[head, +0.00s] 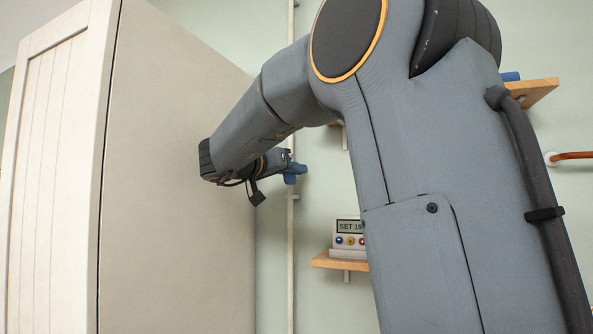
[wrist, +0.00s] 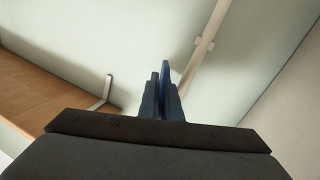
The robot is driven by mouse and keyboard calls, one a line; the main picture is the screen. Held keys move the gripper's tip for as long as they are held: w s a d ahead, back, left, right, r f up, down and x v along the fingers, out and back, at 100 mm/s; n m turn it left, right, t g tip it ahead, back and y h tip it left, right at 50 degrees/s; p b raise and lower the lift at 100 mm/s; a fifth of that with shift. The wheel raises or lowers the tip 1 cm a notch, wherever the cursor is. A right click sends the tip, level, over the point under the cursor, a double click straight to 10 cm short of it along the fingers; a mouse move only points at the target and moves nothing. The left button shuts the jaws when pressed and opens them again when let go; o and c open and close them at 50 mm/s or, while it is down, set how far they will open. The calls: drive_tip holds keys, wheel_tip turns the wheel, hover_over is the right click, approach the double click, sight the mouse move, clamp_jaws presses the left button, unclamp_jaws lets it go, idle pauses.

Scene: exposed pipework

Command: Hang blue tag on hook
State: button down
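My gripper (head: 288,168) reaches out in front of the wall, to the right of the tall pale cabinet. A small blue piece, which looks like the blue tag (head: 299,169), shows at its fingertips. In the wrist view my gripper (wrist: 163,98) has its dark fingers close together, with the thin blue tag (wrist: 165,74) edge-on between them and sticking out past the tips. The fingers look shut on it. I cannot make out the tag's hole. No hook can be clearly told in either view.
The tall cabinet (head: 175,170) stands close left of my gripper. A thin pale pipe (head: 291,240) runs up the wall behind it. A wooden shelf (wrist: 45,85) with a pale L-shaped bracket (wrist: 107,92) is beside it. A control box (head: 349,238) sits on a lower shelf (head: 325,260).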

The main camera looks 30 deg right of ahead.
drive_tip(key=c, duration=1.9)
unclamp_jaws()
drive_tip(key=shift+a, duration=0.1)
drive_tip(key=b+v, duration=0.2)
drive_tip(key=v, duration=0.5)
drive_tip(key=shift+s+a+b, duration=0.2)
drive_tip(key=shift+a+b, duration=0.1)
drive_tip(key=shift+b, duration=0.05)
